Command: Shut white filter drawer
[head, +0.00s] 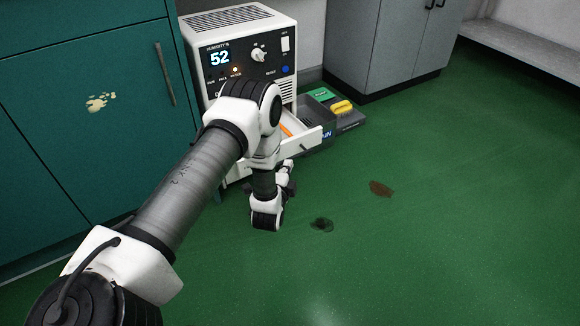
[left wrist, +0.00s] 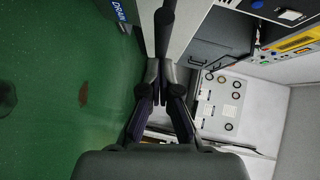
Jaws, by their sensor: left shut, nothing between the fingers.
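The white filter drawer (head: 309,137) sticks out of the low front of the white humidity unit (head: 240,30) in the head view. Its front panel has a small dark handle, and something orange lies inside. My left gripper (head: 287,172) is low by the near side of the drawer, largely hidden by my own arm. In the left wrist view the left gripper (left wrist: 164,35) is shut and empty, its fingers together in front of a pale panel (left wrist: 190,22) that looks like the drawer front. I cannot tell whether they touch it. My right gripper is not in view.
A dark grey drain tray (head: 345,118) with green and yellow items sits on the floor beyond the drawer. A teal cabinet (head: 60,130) stands left and a grey cabinet (head: 390,50) behind. The green floor (head: 440,190) is open, with dark stains (head: 381,188).

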